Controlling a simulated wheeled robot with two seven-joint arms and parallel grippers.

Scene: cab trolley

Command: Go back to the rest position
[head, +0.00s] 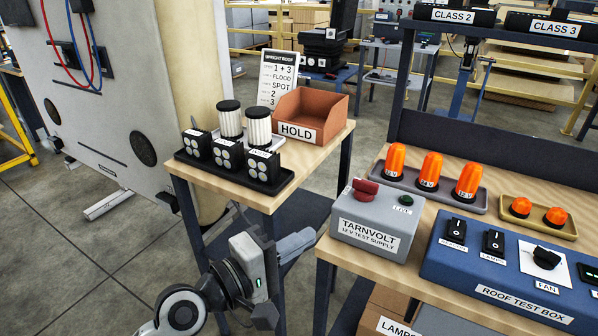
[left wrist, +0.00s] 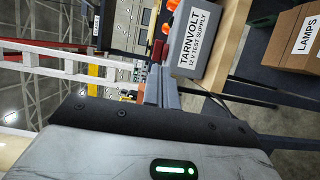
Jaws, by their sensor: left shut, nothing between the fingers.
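My left gripper (head: 306,239) is low in front of the gap between the two benches, its fingers pointing right toward the grey TARNVOLT test supply (head: 368,226). In the left wrist view its grey fingers (left wrist: 158,78) are together with nothing between them. The gripper appears clear of the benches and touches nothing that I can see. The test supply also shows in the left wrist view (left wrist: 198,42), beyond the fingers. My right gripper is not in view.
The left bench holds a black tray (head: 283,186) with lamps and an orange HOLD bin (head: 312,112). The right bench carries a tray of orange beacons (head: 429,163) and a blue roof test box (head: 490,262). A LAMPS carton (head: 386,318) sits below. Open floor (head: 70,225) lies left.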

